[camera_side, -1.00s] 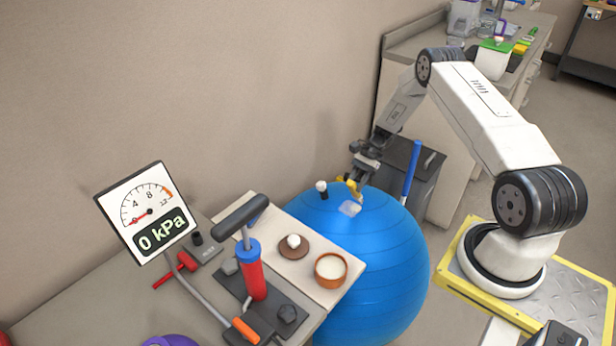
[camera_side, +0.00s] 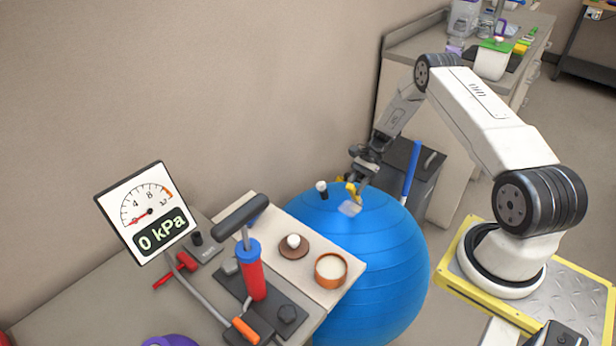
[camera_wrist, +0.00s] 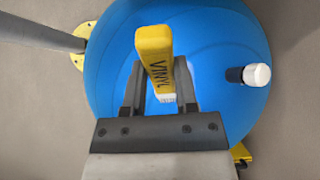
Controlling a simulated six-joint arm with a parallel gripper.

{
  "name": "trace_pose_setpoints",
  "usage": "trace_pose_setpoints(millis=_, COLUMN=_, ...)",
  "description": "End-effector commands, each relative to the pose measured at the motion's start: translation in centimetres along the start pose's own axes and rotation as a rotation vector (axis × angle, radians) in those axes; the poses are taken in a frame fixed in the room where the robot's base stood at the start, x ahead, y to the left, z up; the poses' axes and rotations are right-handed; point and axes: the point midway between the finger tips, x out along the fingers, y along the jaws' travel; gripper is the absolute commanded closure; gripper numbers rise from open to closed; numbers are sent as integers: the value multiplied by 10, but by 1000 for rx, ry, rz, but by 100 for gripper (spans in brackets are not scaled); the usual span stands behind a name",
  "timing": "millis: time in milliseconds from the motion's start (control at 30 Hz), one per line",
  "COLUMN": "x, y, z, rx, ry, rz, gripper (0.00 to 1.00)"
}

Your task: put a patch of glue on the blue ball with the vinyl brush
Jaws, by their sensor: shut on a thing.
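The big blue ball (camera_side: 385,262) stands beside the bench and fills the middle of the wrist view (camera_wrist: 110,75). My gripper (camera_side: 358,178) is over its top and shut on the vinyl brush (camera_side: 350,190). The brush has a yellow handle marked VINYL (camera_wrist: 154,50) and pale bristles (camera_wrist: 167,98), which point down at the ball. A pale, see-through patch (camera_side: 349,208) like glue lies on the ball's top just below the brush. I cannot tell whether the bristles touch it. A black-and-white plug (camera_side: 321,188) stands up from the ball, left of the brush.
An orange-rimmed pot with white contents (camera_side: 330,268) and a brown disc with a white knob (camera_side: 294,246) sit on a board on the bench. A red pump (camera_side: 252,275) and a gauge reading 0 kPa (camera_side: 150,215) stand left. A blue post (camera_side: 411,170) rises behind the ball.

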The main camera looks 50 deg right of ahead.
Motion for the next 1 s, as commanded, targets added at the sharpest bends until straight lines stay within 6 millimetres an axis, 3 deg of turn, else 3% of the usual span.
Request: trace_pose_setpoints(millis=1000, x=11, y=0, z=4, rx=1, ry=-1, rz=1, gripper=100)
